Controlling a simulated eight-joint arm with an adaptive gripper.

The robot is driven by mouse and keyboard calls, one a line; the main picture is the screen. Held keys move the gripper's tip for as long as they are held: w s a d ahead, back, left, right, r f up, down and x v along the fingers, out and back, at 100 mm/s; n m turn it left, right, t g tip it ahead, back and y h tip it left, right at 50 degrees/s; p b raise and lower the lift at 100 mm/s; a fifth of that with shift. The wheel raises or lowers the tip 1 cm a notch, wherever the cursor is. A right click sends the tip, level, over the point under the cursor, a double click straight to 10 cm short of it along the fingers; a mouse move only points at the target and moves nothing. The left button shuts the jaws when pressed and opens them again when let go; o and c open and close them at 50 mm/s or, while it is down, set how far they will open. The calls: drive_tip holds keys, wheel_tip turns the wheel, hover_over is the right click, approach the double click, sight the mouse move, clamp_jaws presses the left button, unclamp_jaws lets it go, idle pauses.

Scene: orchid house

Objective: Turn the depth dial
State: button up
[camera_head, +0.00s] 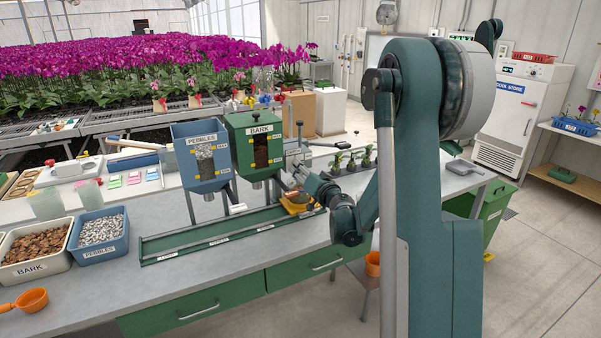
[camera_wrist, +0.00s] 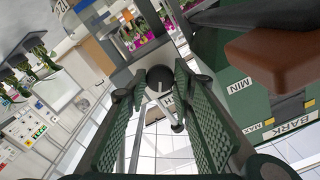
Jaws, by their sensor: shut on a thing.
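The depth dial is a dark round knob (camera_wrist: 160,78) in the wrist view, between the tips of my gripper (camera_wrist: 157,88). A white label with the letters "TH" shows just below it, partly hidden. My gripper's two green ribbed fingers are shut on the dial from both sides. In the head view my gripper (camera_head: 297,172) reaches in from the right, beside the bark hopper (camera_head: 260,143); the dial itself is too small or hidden there to make out.
A pebbles hopper (camera_head: 203,160) stands left of the bark hopper. Potted seedlings (camera_head: 352,161) stand behind. Bark and pebble tubs sit at left.

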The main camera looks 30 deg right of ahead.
drive_tip(key=m+b, duration=0.2)
drive_tip(key=m, duration=0.9)
drive_tip(key=shift+m, duration=0.3)
idle(0.3)
drive_tip(key=o, duration=0.9)
drive_tip(key=shift+c, duration=0.2)
drive_tip(key=shift+s, duration=0.1)
drive_tip(key=s, duration=1.2)
drive_tip(key=shift+w, duration=0.1)
